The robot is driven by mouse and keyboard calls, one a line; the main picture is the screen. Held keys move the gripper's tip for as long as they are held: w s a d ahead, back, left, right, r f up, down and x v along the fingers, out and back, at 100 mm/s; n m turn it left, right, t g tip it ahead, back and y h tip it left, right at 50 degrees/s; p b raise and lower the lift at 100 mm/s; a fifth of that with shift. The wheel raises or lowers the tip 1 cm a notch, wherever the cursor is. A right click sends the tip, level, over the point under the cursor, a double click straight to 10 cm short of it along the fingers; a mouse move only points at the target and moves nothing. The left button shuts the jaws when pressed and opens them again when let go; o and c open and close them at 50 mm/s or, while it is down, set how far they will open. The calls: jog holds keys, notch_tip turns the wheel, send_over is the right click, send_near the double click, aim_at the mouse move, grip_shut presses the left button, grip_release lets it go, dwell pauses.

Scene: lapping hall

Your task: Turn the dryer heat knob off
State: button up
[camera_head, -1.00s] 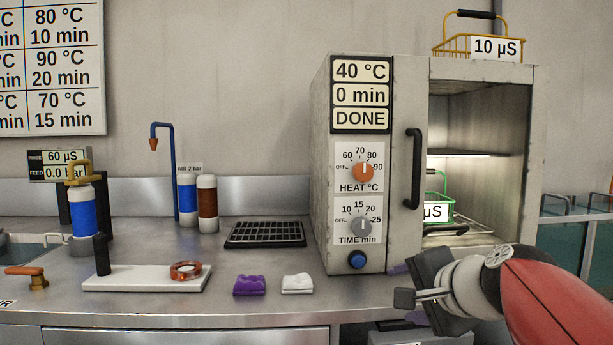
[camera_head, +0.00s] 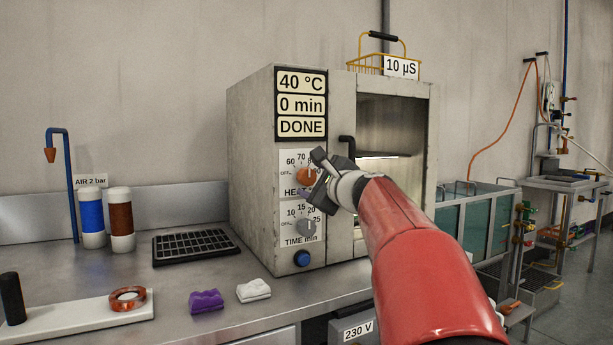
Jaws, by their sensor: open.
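The dryer (camera_head: 262,150) stands on the bench, its display (camera_head: 301,104) reading 40 °C, 0 min, DONE. The orange heat knob (camera_head: 304,176) is on the panel below the display, and its right side is partly covered by my gripper. Its pointer cannot be read clearly now. My gripper (camera_head: 318,178) is open and at the front of the knob, with one dark finger above right and another below right. I cannot tell whether they touch it.
The grey time knob (camera_head: 306,228) and blue button (camera_head: 301,258) sit just below. A black door handle (camera_head: 348,148) is close behind my gripper. The dryer's chamber is open at right. A yellow basket (camera_head: 366,64) stands on top. Purple (camera_head: 206,300) and white (camera_head: 253,290) pieces lie on the bench.

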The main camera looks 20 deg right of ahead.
jog(key=shift+w+a, duration=0.1)
jog(key=shift+w, duration=1)
jog(key=shift+c, duration=0.3)
jog(key=c, duration=0.9)
jog(key=shift+c, duration=0.2)
